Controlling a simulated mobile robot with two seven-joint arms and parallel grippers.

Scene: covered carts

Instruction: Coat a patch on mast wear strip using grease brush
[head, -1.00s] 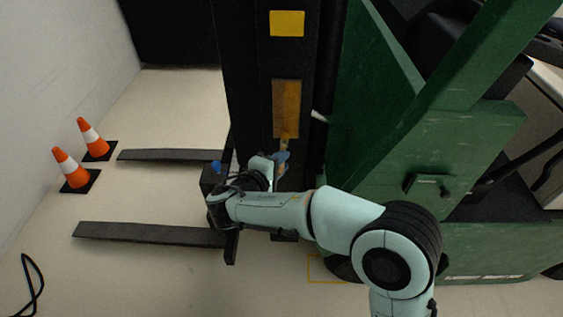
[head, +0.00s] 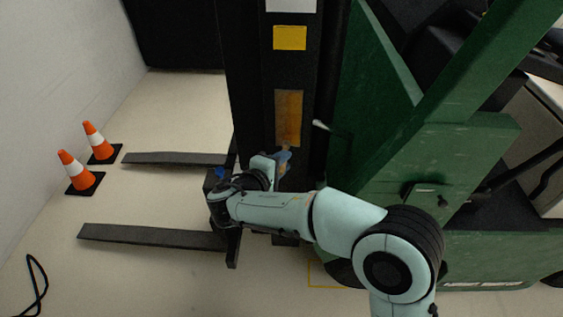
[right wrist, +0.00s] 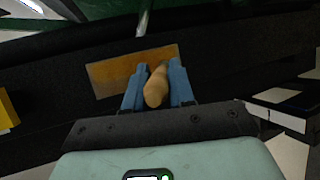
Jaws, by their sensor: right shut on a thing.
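The mast wear strip (head: 288,117) is an orange-brown rectangle on the dark mast of the green forklift; it also shows in the right wrist view (right wrist: 108,76). My right gripper (head: 281,160) is at the strip's lower end. In the right wrist view its blue fingers (right wrist: 155,88) are shut on the tan wooden handle of the grease brush (right wrist: 156,88). The brush points toward the strip. Its bristles are hidden behind the handle in the wrist view, so I cannot tell whether they touch. My left gripper is not in view.
A yellow label (head: 290,38) sits on the mast above the strip. Two dark forks (head: 150,236) reach left near the floor. Two orange cones (head: 76,171) stand at the left. The green forklift body (head: 440,150) fills the right side.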

